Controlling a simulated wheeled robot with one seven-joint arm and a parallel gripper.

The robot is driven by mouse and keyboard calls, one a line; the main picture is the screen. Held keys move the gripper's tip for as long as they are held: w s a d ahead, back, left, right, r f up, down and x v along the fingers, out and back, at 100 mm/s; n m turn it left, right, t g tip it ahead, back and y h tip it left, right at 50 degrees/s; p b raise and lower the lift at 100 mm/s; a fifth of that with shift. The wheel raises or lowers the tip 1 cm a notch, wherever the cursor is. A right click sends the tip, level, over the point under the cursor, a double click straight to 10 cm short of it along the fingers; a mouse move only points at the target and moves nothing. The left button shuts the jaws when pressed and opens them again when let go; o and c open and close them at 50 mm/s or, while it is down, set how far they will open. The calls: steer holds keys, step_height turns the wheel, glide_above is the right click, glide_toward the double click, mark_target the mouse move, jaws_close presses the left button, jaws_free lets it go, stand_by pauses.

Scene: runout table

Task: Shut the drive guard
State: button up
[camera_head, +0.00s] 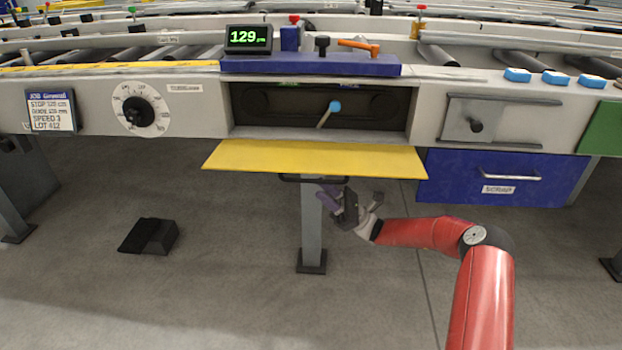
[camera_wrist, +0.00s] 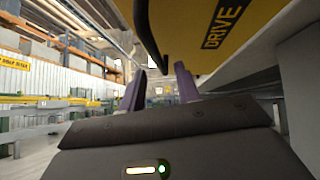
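The drive guard (camera_head: 315,158) is a yellow flap, folded down and out below the dark drive recess, so it stands open. Its dark bar handle (camera_head: 312,179) is at the flap's front lower edge. In the wrist view the yellow guard (camera_wrist: 222,35) with the word DRIVE fills the top right, and the handle (camera_wrist: 143,30) runs down from the top. My gripper (camera_head: 330,196) is just below the handle. Its two purple fingers (camera_wrist: 160,85) are apart, with the handle's lower end between them in the picture. Whether they touch it I cannot tell.
The recess (camera_head: 375,107) holds a stick with a blue knob (camera_head: 335,106). A blue drawer (camera_head: 500,178) is right of the guard. A table leg (camera_head: 311,230) stands behind my gripper. A black pedal (camera_head: 149,236) lies on the otherwise clear floor at left.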

mark_target(311, 181)
steer(key=x, duration=0.5)
steer(key=shift+a, duration=0.1)
jaws_close()
